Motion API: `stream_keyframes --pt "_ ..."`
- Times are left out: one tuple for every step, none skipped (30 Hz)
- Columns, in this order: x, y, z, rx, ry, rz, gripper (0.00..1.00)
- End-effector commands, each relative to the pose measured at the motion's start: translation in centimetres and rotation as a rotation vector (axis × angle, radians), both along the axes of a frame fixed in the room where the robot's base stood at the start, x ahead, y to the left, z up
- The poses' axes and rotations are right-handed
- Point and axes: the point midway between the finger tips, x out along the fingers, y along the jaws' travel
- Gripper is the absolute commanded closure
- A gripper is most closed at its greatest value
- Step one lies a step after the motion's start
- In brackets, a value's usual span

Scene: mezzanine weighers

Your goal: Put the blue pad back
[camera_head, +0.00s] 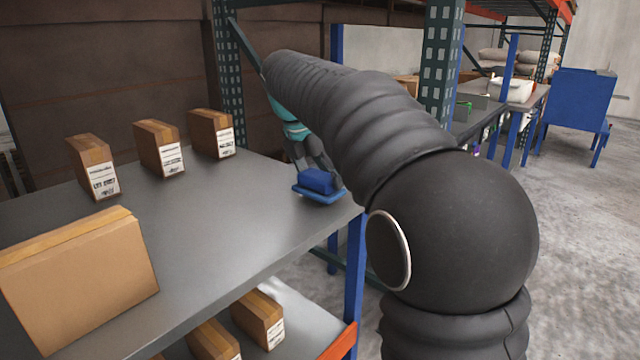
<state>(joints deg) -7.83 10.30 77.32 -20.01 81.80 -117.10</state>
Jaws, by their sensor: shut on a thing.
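The blue pad (318,180) is a small block with a wider, flat blue base under it. It is at the right end of the grey shelf top (230,210), close to the edge. My gripper (316,168) points down and is shut on the pad. My dark arm crosses the right half of the view and hides what is behind it. I cannot tell whether the base of the pad touches the shelf or is a little above it.
Several cardboard boxes (158,148) stand along the back of the shelf, and a large carton (80,275) stands at the front left. More boxes (258,318) are on the lower level. A blue upright (354,260) supports the shelf. The shelf's middle is clear.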

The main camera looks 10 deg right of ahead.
Motion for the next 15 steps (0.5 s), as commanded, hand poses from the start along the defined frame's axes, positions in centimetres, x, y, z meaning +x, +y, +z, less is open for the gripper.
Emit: stream_keyframes --pt "-0.06 -0.02 -0.72 -0.001 0.001 0.000 0.45" --pt "-0.05 -0.03 -1.00 0.000 0.000 -0.001 0.45" --pt "-0.05 -0.03 -1.25 0.000 0.000 -0.001 0.45" --pt "-0.05 -0.04 -1.35 0.001 -0.001 -0.001 0.45" --pt "-0.05 -0.04 -1.41 0.000 -0.002 -0.001 0.45" --pt "-0.04 -0.04 -1.43 0.000 -0.002 -0.001 0.45" --pt "-0.03 -0.04 -1.41 0.000 -0.002 -0.001 0.45" --pt "-0.03 -0.04 -1.39 0.000 -0.002 -0.001 0.45" --pt "-0.03 -0.04 -1.39 0.000 -0.002 -0.001 0.45" --pt "-0.03 -0.05 -1.39 0.000 -0.002 -0.001 0.45" --pt "-0.03 -0.05 -1.39 0.000 -0.002 -0.001 0.45" --pt "-0.03 -0.05 -1.41 0.001 -0.001 -0.001 0.45" --pt "-0.03 -0.05 -1.46 0.001 -0.001 -0.001 0.45" --pt "-0.03 -0.05 -1.53 0.001 -0.001 -0.001 0.45" --pt "-0.04 -0.05 -1.65 0.000 0.000 -0.001 0.45"
